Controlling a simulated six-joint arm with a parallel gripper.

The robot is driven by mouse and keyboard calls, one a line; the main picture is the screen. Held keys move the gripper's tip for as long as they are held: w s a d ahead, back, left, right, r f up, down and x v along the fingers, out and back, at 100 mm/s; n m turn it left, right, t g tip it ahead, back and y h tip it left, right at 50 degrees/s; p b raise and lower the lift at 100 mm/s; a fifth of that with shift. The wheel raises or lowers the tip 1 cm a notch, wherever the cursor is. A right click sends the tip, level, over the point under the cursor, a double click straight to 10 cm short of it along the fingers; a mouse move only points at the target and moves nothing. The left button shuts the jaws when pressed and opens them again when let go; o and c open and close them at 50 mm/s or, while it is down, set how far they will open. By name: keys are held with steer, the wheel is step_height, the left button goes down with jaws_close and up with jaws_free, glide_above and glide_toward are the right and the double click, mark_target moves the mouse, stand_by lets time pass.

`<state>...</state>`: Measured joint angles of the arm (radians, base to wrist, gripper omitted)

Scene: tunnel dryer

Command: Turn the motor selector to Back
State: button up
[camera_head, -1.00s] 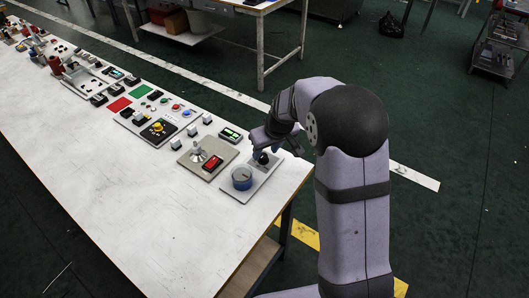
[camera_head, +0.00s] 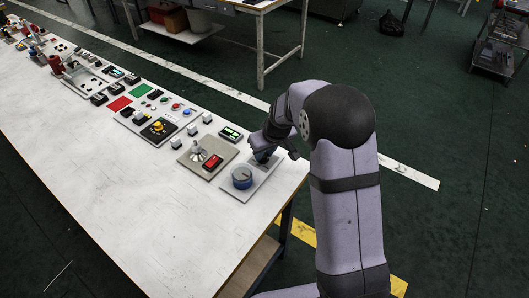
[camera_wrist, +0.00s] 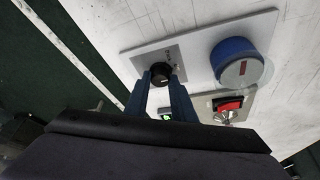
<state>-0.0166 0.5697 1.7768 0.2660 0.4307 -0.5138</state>
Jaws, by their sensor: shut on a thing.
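The motor selector appears to be the small black knob (camera_wrist: 161,72) on a light grey plate (camera_wrist: 196,46), with small dark markings beside it. The markings are too small to read. My gripper (camera_wrist: 163,84) has its two blue fingers on either side of the knob and is shut on it. In the head view my gripper (camera_head: 268,155) reaches down at the far end of the same plate (camera_head: 262,180) and mostly covers the knob. The knob's exact setting cannot be told.
A large blue round dial (camera_wrist: 237,62) stands on the same plate, close beside my gripper; it also shows in the head view (camera_head: 242,177). A panel with a red rocker switch (camera_head: 212,161) and a metal lever is close by. More controls line the white table (camera_head: 150,200), whose front is bare.

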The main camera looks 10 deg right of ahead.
steer(key=shift+f+b, duration=0.1)
steer(key=shift+b, duration=0.25)
steer(key=n+b, duration=0.1)
steer(key=b, duration=0.1)
steer(key=shift+w+d+f+n+y+b, duration=0.1)
steer(key=shift+f+n+y+b, duration=0.05)
steer(key=shift+n+y+b, duration=0.2)
steer(key=n+b, duration=0.2)
steer(key=shift+d+n+g+y+b, duration=0.1)
steer(key=shift+n+g+y+b, duration=0.2)
steer(key=shift+g+y, duration=0.1)
steer(key=shift+w+n+g+y+b, duration=0.1)
steer(key=shift+n+g+y+b, duration=0.35)
steer(key=shift+n, duration=0.8)
steer(key=shift+w+r+n+g, duration=0.15)
steer(key=shift+n+g, duration=0.1)
steer(key=shift+n, duration=0.5)
steer(key=shift+s+r+n+g, duration=0.1)
steer(key=shift+n+g, duration=0.1)
steer(key=shift+n, duration=0.55)
steer(key=o, duration=1.1)
steer(key=shift+c, duration=0.2)
